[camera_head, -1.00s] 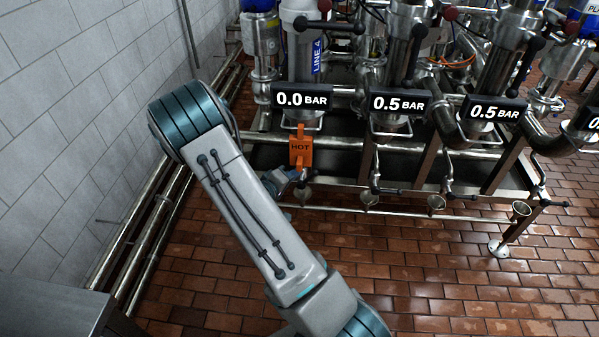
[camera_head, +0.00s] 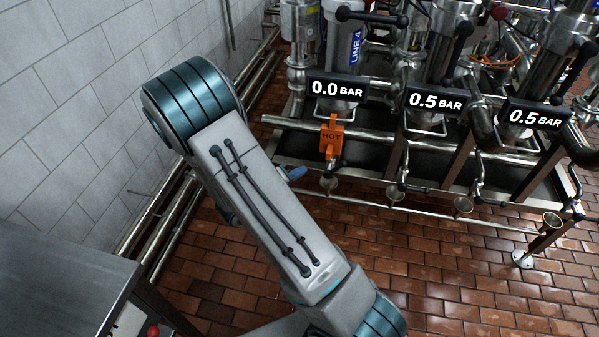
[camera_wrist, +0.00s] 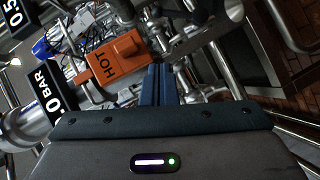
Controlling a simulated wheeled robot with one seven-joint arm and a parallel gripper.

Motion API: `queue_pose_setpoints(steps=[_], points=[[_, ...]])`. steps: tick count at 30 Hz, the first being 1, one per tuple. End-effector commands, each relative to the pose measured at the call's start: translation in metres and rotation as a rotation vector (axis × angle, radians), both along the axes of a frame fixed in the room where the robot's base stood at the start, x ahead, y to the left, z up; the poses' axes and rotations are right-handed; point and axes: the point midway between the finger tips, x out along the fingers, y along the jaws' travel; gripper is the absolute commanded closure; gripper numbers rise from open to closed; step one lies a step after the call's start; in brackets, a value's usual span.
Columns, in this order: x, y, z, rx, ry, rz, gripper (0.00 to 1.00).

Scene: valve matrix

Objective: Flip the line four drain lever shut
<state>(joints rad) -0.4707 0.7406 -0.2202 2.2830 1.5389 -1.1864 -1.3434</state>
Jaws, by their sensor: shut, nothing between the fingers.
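The line four drain (camera_head: 331,180) hangs below the orange HOT tag (camera_head: 332,136) in the head view. A small dark lever-like part (camera_head: 341,163) shows there, but its setting is too small to read. My gripper (camera_head: 297,173) shows only as a blue fingertip past my arm, left of the drain and apart from it. In the wrist view my gripper (camera_wrist: 158,72) has its blue fingers together and empty, right beside the orange HOT tag (camera_wrist: 115,60). Metal pipework (camera_wrist: 195,75) lies just right of the fingers. I cannot tell the lever in the wrist view.
The line four gauge (camera_head: 336,88) reads 0.0 BAR; two neighbours (camera_head: 436,100) read 0.5 BAR. A horizontal pipe (camera_head: 400,207) and several drain funnels run along the front. A metal cabinet (camera_head: 65,285) stands lower left beside the tiled wall. The brick floor (camera_head: 440,270) is clear.

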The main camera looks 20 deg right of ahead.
Motion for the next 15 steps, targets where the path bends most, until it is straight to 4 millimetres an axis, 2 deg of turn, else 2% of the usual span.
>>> queue_pose_setpoints(steps=[4, 8, 12, 15], points=[[0.009, 0.004, 0.002, 0.083, -0.037, 0.032, 1.00], [0.031, 0.020, 0.008, 0.302, -0.120, 0.116, 1.00], [0.052, 0.054, 0.027, 0.622, -0.203, 0.238, 1.00], [0.054, 0.081, 0.049, 0.835, -0.224, 0.315, 1.00]])
